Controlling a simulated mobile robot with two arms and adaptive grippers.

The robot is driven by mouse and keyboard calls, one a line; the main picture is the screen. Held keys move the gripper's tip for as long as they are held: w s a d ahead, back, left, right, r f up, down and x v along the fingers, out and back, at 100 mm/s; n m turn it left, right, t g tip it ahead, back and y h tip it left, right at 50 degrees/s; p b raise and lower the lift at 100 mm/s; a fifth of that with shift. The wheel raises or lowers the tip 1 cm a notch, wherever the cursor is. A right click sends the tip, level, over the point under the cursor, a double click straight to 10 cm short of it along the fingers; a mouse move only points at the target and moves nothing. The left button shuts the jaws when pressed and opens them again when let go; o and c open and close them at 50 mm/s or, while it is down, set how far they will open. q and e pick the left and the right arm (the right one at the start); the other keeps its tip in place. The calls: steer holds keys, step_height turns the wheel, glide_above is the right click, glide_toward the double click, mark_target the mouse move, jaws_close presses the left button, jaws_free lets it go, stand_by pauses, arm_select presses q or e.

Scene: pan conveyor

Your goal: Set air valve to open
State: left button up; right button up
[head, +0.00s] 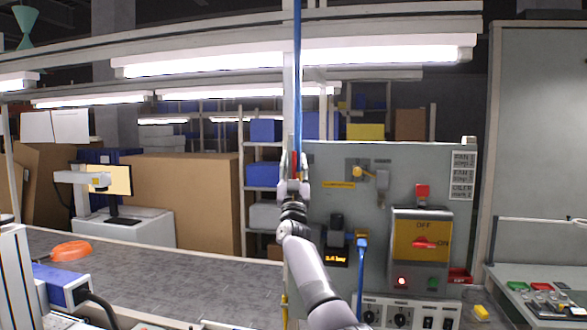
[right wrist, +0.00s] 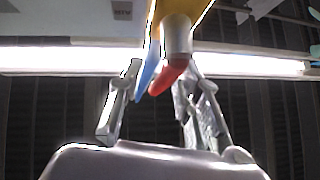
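The air valve shows as a red lever (head: 297,160) on the vertical blue air line (head: 297,80), left of the grey panel. In the right wrist view the red lever (right wrist: 168,78) hangs from a pale round fitting, beside a blue strip (right wrist: 147,72). My right gripper (head: 294,180) is raised just below the lever in the head view. In the wrist view its fingers (right wrist: 158,85) are apart, with the lever's end between or just beyond their tips. I cannot tell whether they touch it. My left gripper is not in view.
The grey panel (head: 340,220) carries a yellow lever (head: 367,173), a red OFF/ON switch (head: 426,243), and several knobs. Lamp bars (head: 300,58) cross overhead.

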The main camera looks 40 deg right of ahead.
steer(key=shift+s+a+f, duration=0.15)
steer(key=shift+a+f, duration=0.1)
steer(key=shift+f, duration=0.1)
steer(key=v, duration=1.1)
steer(key=shift+s, duration=0.1)
